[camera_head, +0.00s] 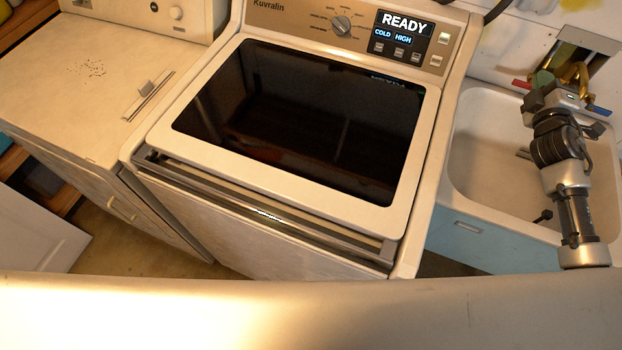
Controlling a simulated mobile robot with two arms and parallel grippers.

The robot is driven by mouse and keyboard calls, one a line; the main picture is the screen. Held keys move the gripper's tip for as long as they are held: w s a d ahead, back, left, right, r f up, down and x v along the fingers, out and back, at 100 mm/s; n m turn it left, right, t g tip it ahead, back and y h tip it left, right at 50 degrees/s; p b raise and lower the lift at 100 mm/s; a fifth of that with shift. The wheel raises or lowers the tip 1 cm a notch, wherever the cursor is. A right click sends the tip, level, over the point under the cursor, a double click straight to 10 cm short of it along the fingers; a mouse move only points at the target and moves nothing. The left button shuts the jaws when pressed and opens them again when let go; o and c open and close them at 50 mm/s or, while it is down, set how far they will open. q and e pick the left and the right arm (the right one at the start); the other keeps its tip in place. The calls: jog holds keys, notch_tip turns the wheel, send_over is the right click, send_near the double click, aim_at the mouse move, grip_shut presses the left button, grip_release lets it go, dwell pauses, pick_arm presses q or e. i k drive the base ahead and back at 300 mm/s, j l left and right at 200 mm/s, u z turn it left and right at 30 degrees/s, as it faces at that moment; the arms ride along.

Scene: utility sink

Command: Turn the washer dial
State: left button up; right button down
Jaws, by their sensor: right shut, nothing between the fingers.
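The washer dial (341,25) is a round grey knob on the tan control panel at the back of the white washer (290,203), with small printed labels around it. To its right, a dark display (402,32) reads READY, COLD and HIGH. My right gripper (545,93) is at the right of the view, above the sink, well apart from the dial and to its lower right. It is shut and holds nothing. My left gripper is not in view.
The washer's dark glass lid is closed. A white utility sink (478,150) with a brass faucet (575,72) stands at the right. Another white appliance (75,110) stands at the left. A pale, out-of-focus surface crosses the bottom of the view.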

aim_at(341, 25)
jog(key=i+j+u, duration=0.1)
jog(key=j+u, duration=0.15)
jog(key=u, duration=0.2)
jog(key=i+j+u, duration=0.1)
jog(key=u, duration=0.4)
jog(key=j, duration=0.1)
